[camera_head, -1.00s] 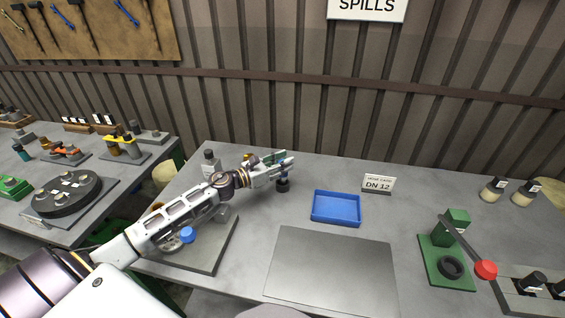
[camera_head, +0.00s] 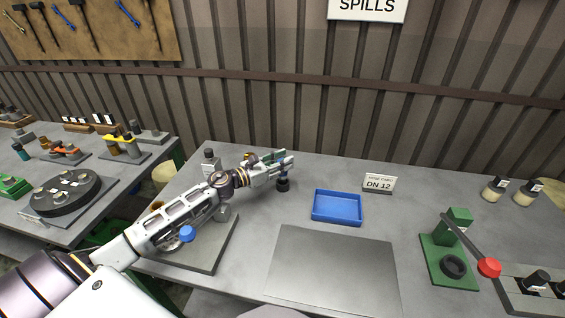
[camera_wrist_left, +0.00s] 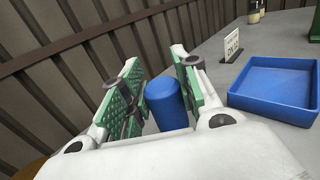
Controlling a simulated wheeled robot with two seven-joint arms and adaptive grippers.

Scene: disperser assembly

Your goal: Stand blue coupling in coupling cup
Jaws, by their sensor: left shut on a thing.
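The blue coupling (camera_wrist_left: 168,104) stands roughly upright between the green finger pads of my left gripper (camera_wrist_left: 152,82) in the left wrist view. In the head view my left gripper (camera_head: 284,163) is at the back of the table, shut on the coupling, which is mostly hidden by the fingers. A small dark round cup (camera_head: 283,184) sits directly below the fingers. I cannot tell whether the coupling's lower end touches it or is inside it. My right gripper is not in view.
A blue tray (camera_head: 337,207) lies right of the cup, with a DN 12 sign (camera_head: 379,183) behind it. A grey plate (camera_head: 333,270) lies in front. A green press (camera_head: 447,262) with a red-knobbed lever stands at the right. A grey bottle (camera_head: 209,160) stands behind my left arm.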

